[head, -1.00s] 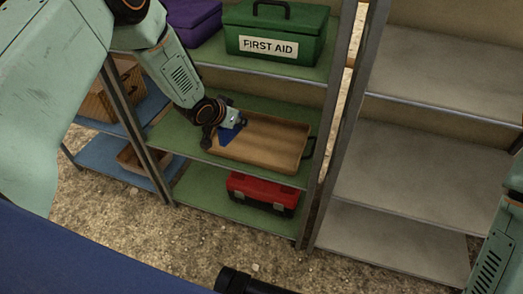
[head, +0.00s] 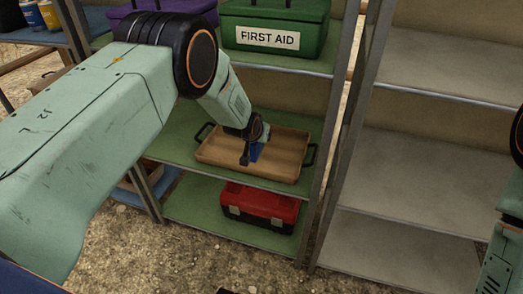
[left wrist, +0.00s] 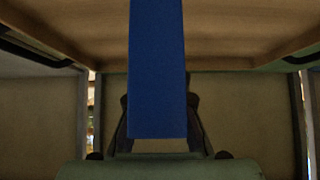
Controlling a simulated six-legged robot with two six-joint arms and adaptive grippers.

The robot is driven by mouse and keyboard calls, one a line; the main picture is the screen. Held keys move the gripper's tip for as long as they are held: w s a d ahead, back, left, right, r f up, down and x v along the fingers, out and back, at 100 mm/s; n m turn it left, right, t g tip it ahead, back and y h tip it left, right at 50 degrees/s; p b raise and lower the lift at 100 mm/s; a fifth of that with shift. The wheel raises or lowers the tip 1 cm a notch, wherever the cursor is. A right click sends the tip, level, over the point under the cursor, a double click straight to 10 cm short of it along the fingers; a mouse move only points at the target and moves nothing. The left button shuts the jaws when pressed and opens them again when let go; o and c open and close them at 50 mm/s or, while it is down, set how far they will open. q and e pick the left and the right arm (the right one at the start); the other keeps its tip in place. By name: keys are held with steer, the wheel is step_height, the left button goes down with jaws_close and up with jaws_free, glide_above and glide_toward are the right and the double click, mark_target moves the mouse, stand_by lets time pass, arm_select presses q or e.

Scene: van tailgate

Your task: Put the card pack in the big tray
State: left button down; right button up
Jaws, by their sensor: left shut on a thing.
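The card pack (head: 257,152) is a flat blue box. My left gripper (head: 249,153) is shut on it, in the head view over the middle of the big tray. The big tray (head: 215,155) is a brown tray with dark handles at both ends, on the middle green shelf. In the left wrist view the pack (left wrist: 157,70) stands out large between the fingers (left wrist: 160,125), with the tray (left wrist: 235,35) behind it at the top. Whether the pack touches the tray floor I cannot tell. My right gripper is not in view; part of my right arm shows at the right edge.
A green first aid box (head: 275,30) and a purple case (head: 180,12) stand on the shelf above. A red toolbox (head: 258,205) is on the shelf below. A metal post (head: 333,120) stands right of the tray. The grey shelves (head: 410,180) are empty.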

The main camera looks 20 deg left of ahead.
mark_target(262, 146)
arm_select(q)
steer(key=shift+a+f, duration=0.1)
steer(key=shift+f, duration=0.35)
steer(key=shift+f+b, duration=0.85)
steer(key=shift+f, duration=0.7)
steer(key=shift+r, duration=0.1)
steer(key=c, duration=1.3)
jaws_free()
